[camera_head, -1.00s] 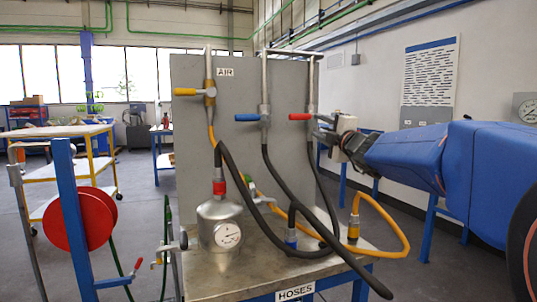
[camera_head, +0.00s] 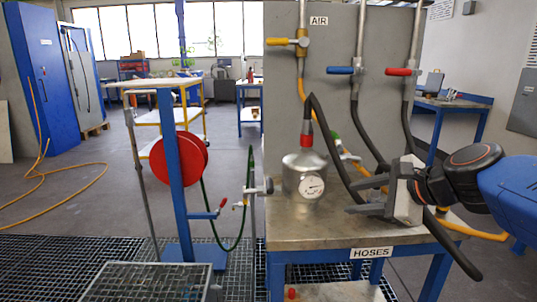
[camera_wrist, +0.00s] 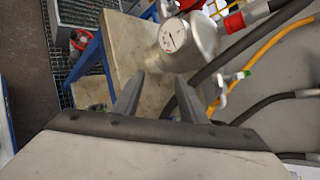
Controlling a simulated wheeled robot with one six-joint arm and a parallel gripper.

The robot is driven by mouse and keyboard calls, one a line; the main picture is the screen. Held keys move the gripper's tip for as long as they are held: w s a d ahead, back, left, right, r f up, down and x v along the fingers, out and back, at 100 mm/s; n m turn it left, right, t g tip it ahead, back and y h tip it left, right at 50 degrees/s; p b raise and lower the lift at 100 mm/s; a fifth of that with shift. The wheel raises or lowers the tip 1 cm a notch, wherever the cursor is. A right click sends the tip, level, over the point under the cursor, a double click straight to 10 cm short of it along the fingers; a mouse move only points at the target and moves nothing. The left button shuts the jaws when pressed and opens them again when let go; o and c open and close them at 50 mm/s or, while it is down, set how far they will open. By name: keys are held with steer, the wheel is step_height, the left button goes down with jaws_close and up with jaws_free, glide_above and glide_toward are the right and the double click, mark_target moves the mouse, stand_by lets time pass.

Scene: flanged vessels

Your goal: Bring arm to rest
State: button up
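My gripper (camera_head: 362,196) is held out over the hose bench, at the end of my blue arm, right of the steel vessel (camera_head: 304,180) with its round gauge. In the wrist view its two dark fingers (camera_wrist: 158,90) stand apart with nothing between them. The vessel also shows past the fingertips in the wrist view (camera_wrist: 200,40), apart from them. A black hose with a red coupling (camera_head: 307,140) is on top of the vessel. My gripper hides part of the black and yellow hoses behind it.
A red hose reel (camera_head: 178,158) on a blue post stands at left. Open floor (camera_head: 60,205) lies further left.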

steer(key=s+d+f+n+g+h, duration=0.2)
steer(key=s+d+f+n+h, duration=0.1)
steer(key=s+f+n, duration=0.5)
steer(key=s+d+f+n+g+h, duration=0.2)
steer(key=s+d+f+n, duration=0.3)
steer(key=s+f+n, duration=0.3)
steer(key=s+n+h, duration=0.1)
steer(key=n, duration=0.2)
steer(key=shift+s+f+n+g, duration=0.15)
steer(key=shift+f+n+g, duration=0.15)
steer(key=shift+f+g, duration=0.1)
